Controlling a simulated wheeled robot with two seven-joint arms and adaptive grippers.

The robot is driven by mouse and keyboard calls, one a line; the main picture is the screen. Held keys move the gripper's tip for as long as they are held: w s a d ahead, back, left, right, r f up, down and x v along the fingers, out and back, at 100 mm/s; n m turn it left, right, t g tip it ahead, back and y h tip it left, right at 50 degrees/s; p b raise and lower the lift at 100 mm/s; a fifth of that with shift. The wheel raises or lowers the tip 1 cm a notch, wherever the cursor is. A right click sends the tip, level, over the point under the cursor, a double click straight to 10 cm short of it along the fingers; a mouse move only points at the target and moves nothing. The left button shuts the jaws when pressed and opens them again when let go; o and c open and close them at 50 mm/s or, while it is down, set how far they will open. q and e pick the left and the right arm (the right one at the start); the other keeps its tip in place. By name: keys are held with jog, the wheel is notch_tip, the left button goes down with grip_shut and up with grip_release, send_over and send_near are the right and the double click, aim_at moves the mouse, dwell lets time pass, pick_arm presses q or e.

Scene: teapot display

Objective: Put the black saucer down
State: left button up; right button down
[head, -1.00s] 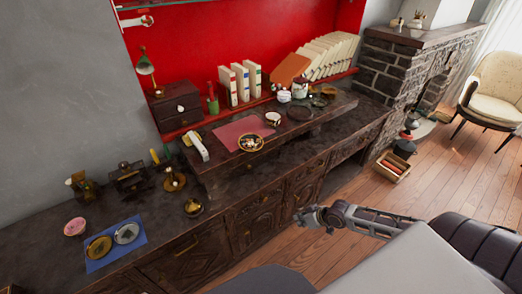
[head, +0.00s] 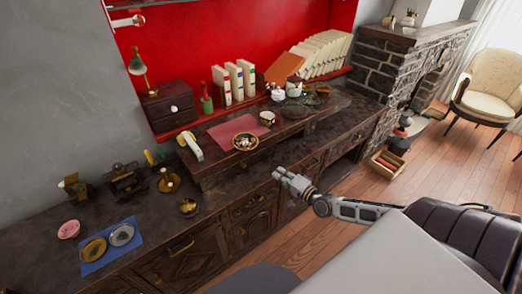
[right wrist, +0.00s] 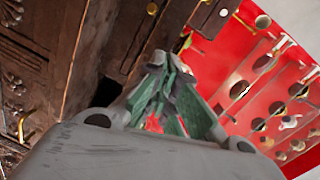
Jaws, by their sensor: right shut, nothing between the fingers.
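A dark round plate, which looks like the black saucer (head: 294,112), lies on the raised shelf of the sideboard, right of a patterned cup (head: 267,118). It is small and dark against the wood. My right gripper (head: 279,174) is shut and empty, in front of the sideboard's drawers and below the shelf edge, well apart from the saucer. In the right wrist view its fingers (right wrist: 165,75) are close together, with dark wood and the red wall beyond. My left gripper is not in view.
A pink mat (head: 236,132) holds a patterned bowl (head: 245,142). A white teapot (head: 294,88) and books (head: 235,82) stand behind. A blue mat (head: 108,262) with two plates lies at the left. The shelf's right end looks mostly clear.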

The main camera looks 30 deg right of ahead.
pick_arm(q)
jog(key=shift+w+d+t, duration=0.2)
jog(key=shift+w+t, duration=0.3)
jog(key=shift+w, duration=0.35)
pick_arm(e)
jog(key=r+m, duration=0.1)
jog(key=d+m+t+h, duration=0.1)
jog(key=r+m, duration=0.1)
jog(key=shift+w+d+r+m+t, duration=0.15)
jog(key=shift+d+r+m+t, duration=0.15)
jog(key=shift+r, duration=0.05)
jog(key=shift+w, duration=0.15)
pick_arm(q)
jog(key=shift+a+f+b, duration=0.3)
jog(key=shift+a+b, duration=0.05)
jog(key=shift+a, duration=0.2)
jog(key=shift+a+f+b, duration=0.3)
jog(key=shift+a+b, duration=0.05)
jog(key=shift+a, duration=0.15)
pick_arm(e)
jog(key=w+a, duration=0.1)
jog(key=w, duration=1.2)
jog(key=shift+w, duration=0.35)
